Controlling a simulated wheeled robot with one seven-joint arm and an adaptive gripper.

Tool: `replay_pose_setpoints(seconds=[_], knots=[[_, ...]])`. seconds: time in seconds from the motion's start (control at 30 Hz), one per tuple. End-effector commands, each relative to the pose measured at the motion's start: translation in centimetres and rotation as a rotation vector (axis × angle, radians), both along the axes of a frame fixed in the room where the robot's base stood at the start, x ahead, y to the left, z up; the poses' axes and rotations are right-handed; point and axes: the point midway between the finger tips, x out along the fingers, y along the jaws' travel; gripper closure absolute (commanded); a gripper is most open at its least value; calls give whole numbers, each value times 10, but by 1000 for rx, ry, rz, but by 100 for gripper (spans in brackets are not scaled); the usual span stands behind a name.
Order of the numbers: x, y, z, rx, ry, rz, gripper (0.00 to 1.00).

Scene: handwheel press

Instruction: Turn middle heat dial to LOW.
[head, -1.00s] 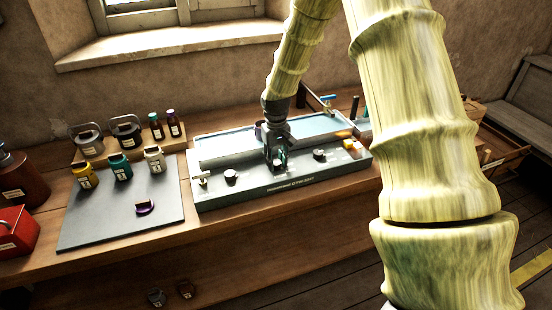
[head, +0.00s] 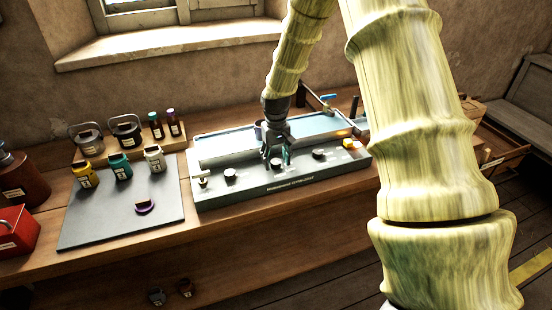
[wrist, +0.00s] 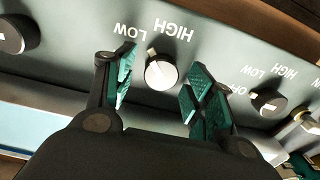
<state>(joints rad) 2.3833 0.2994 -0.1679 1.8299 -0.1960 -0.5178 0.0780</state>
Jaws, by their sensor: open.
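The middle heat dial (wrist: 161,73) is a round knob with a bright face and dark side, on the press's grey-green front panel. In the wrist view its pale pointer mark faces the upper left, between the upside-down LOW (wrist: 132,32) and HIGH (wrist: 171,28) labels. My gripper (wrist: 158,80) is open, with one green-padded finger on each side of this dial and a visible gap to both. In the head view my gripper (head: 277,162) is over the panel's middle and mostly hides the dial.
Another dial (wrist: 268,102) is close beside my right finger in the wrist view; one more (wrist: 17,34) is at far left. A grey mat (head: 110,215) with small jars stands left of the press (head: 300,183).

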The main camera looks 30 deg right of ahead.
Motion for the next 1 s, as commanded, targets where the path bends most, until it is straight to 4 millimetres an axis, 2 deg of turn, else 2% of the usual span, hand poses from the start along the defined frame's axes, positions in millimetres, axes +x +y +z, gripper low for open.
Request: replay_pose_setpoints(seconds=[0.13,0.27,0.73,1.0], knots=[[0,0,1,0,1,0,46],[0,0,11,0,0,0,46],[1,0,90,0,-2,1,46],[0,-1,116,0,0,0,46]])
